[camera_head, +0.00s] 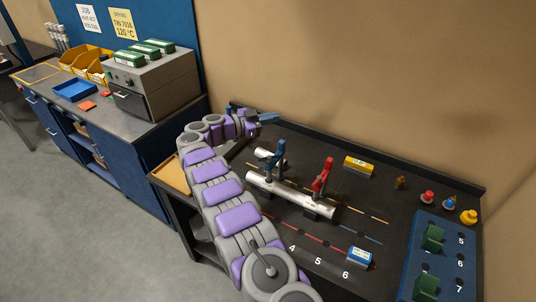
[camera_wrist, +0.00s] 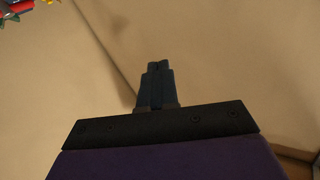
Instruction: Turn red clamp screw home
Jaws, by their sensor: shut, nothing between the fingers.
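The red clamp (camera_head: 322,178) stands upright on the silver tube (camera_head: 290,194) in the middle of the dark bench. My gripper (camera_head: 268,118) is in the air near the back left of the bench, left of and apart from both clamps. In the wrist view, its fingers (camera_wrist: 157,85) are together and empty in front of the tan wall. The red clamp's screw is too small to make out.
A yellow block (camera_head: 358,164) and a blue-and-white block (camera_head: 360,257) lie on the bench. Red, blue and yellow knobs (camera_head: 468,216) stand at the right, near a blue panel (camera_head: 405,285) with green parts. A dark raised rim (camera_head: 400,163) runs along the back.

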